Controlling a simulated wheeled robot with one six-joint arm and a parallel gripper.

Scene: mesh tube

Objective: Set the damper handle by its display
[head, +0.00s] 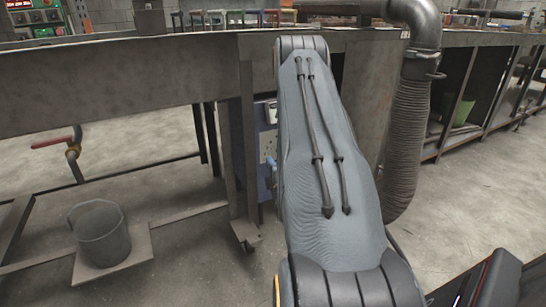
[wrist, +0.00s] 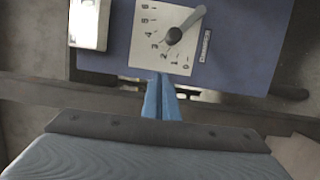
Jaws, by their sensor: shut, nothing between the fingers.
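The damper handle (wrist: 188,22) is a light grey lever on a dark round hub, pointing to the upper right in the wrist view. It sits over a white dial plate (wrist: 150,42) with numbers running from 0 at lower right round the left side. A white box (wrist: 88,24), perhaps the display, stands at the upper left; no reading is legible. My gripper (wrist: 161,78) has its blue fingers together and empty, at the dial plate's lower edge in the picture, apart from the handle. Whether it touches the panel I cannot tell.
The dial is on a blue panel (wrist: 238,50), partly visible behind my arm in the head view. A dark bar (wrist: 60,92) runs below it in the wrist view. A ribbed hose (head: 408,140) hangs right of my arm. A bucket (head: 100,235) stands at lower left.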

